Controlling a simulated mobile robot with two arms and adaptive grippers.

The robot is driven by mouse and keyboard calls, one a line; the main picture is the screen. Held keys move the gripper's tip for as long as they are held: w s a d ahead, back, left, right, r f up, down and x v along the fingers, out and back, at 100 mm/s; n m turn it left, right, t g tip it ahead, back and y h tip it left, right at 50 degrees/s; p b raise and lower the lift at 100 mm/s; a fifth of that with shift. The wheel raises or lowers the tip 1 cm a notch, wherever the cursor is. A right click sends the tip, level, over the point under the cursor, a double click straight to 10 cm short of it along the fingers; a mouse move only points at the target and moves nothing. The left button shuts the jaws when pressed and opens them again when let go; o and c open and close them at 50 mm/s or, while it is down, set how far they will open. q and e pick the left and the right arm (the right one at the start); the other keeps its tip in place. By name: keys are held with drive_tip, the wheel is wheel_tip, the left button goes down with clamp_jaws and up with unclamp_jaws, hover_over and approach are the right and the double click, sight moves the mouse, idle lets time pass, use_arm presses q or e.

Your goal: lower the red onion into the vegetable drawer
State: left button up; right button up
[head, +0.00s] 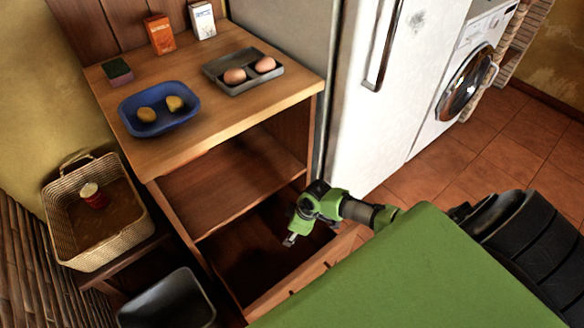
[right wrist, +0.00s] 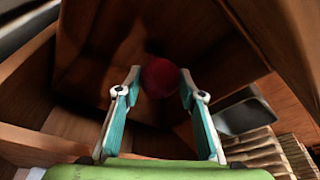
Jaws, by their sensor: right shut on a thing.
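The red onion (right wrist: 161,77) is a dark red round shape between the fingertips of my right gripper (right wrist: 160,80) in the right wrist view. The gripper is shut on it. In the head view my right gripper (head: 291,236) reaches over the open vegetable drawer (head: 300,283) at the bottom of the wooden cabinet, its fingertips pointing down into the dark inside. The onion is not visible in the head view. Whether it touches the drawer floor I cannot tell. My left gripper is not in view.
A shelf (head: 235,185) and the wooden counter (head: 205,115) lie above the drawer. The counter holds a blue tray (head: 128,117) and a grey egg tray (head: 262,84). A white fridge (head: 380,130) stands right. A wicker basket (head: 100,255) and dark bin (head: 165,305) are left.

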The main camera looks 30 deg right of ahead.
use_arm(q)
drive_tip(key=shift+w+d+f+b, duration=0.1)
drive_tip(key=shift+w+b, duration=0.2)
drive_tip(key=shift+b, duration=0.05)
use_arm(e)
drive_tip(key=shift+f, duration=0.7)
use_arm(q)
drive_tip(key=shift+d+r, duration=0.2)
use_arm(e)
drive_tip(key=shift+f, duration=0.35)
drive_tip(key=shift+f+b, duration=0.35)
drive_tip(key=shift+b, duration=0.15)
drive_tip(key=shift+f, duration=0.15)
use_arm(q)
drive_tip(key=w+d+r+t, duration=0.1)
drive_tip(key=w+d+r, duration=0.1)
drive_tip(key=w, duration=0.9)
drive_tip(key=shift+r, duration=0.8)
use_arm(e)
drive_tip(key=shift+f, duration=0.2)
use_arm(q)
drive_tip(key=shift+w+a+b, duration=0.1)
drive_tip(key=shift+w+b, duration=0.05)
drive_tip(key=shift+b, duration=0.2)
use_arm(e)
drive_tip(key=shift+f, duration=0.1)
